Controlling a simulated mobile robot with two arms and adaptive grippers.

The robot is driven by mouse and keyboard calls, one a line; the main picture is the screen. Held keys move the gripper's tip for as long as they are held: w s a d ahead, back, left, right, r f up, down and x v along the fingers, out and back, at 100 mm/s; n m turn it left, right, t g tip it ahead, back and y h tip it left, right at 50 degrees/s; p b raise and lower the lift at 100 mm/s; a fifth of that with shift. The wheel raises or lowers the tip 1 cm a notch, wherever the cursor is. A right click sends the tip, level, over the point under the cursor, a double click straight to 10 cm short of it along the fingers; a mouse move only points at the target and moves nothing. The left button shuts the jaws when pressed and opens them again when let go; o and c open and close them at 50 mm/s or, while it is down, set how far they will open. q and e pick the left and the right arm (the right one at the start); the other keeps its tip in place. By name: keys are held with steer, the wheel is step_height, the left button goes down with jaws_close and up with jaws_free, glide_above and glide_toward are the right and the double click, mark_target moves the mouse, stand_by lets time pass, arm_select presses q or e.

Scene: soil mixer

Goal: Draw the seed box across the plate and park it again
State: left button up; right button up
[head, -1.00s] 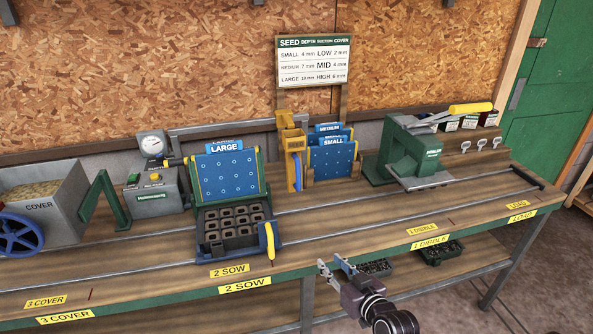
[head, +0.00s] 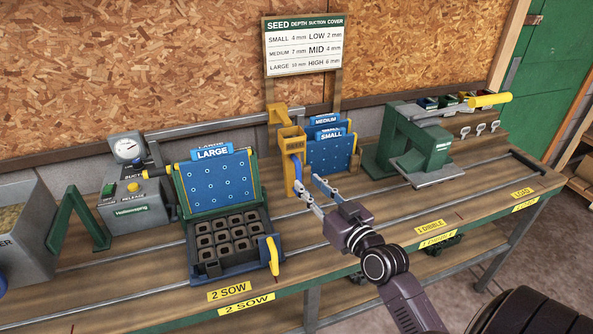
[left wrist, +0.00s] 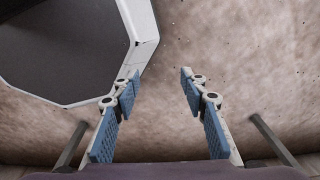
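The seed box is most likely the orange box (head: 290,143) with a blue tube, upright just right of the blue holed plate (head: 200,190). The plate stands tilted up in a green frame labelled LARGE, behind a tray of dark cells (head: 228,233). My right gripper (head: 308,183) is open and empty, its fingertips close to the lower right of the orange box. I cannot tell whether they touch it. My left gripper (left wrist: 160,77) is open and empty over bare floor in the left wrist view, and is not in the head view.
Plates marked MEDIUM and SMALL (head: 332,155) stand just right of the orange box. A grey suction unit (head: 135,205) is left of the plate. A green press (head: 425,150) stands further right. A yellow handle (head: 271,255) rises at the tray's front right. Rails run along the bench.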

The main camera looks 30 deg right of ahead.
mark_target(300, 176)
steer(key=w+p, duration=0.1)
steer(key=w, duration=0.3)
steer(key=shift+w+d, duration=0.1)
steer(key=shift+w, duration=0.85)
arm_select(q)
steer(key=shift+s+r, duration=0.65)
steer(key=shift+s, duration=0.05)
arm_select(e)
jaws_close()
